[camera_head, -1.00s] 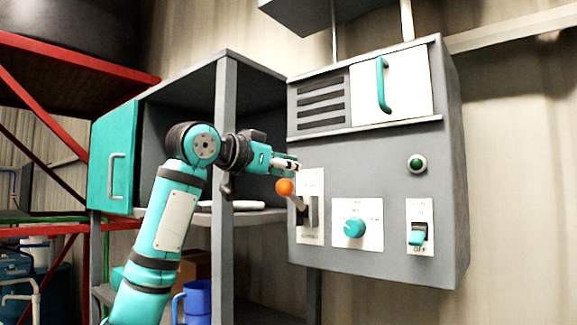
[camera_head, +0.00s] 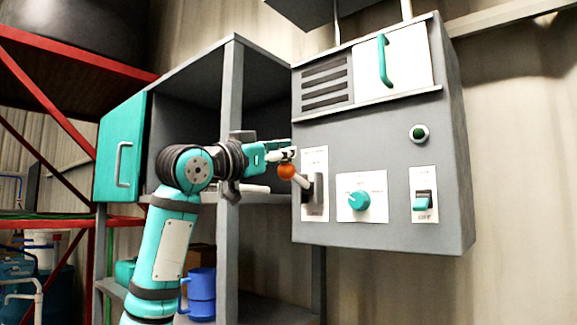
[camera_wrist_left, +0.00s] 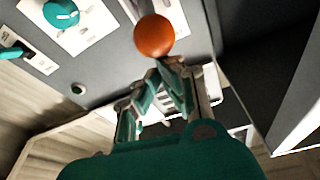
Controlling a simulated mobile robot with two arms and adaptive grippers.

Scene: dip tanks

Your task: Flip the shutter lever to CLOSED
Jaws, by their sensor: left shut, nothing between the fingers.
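The shutter lever is a grey stick with an orange ball (camera_head: 286,171) on its end, mounted on a white plate (camera_head: 321,158) at the left of the grey control box. The lever sticks out toward the left and slightly up. The plate's lettering is too small to read. My left gripper (camera_head: 292,153) is shut and empty, its fingertips just above the ball. In the left wrist view the ball (camera_wrist_left: 154,36) lies just beyond the shut fingertips (camera_wrist_left: 168,64); I cannot tell whether they touch. My right gripper is not in view.
The control box (camera_head: 385,225) also bears a teal knob (camera_head: 359,200), a teal rocker switch (camera_head: 422,201), a green button (camera_head: 419,133) and a teal-handled panel (camera_head: 384,60).

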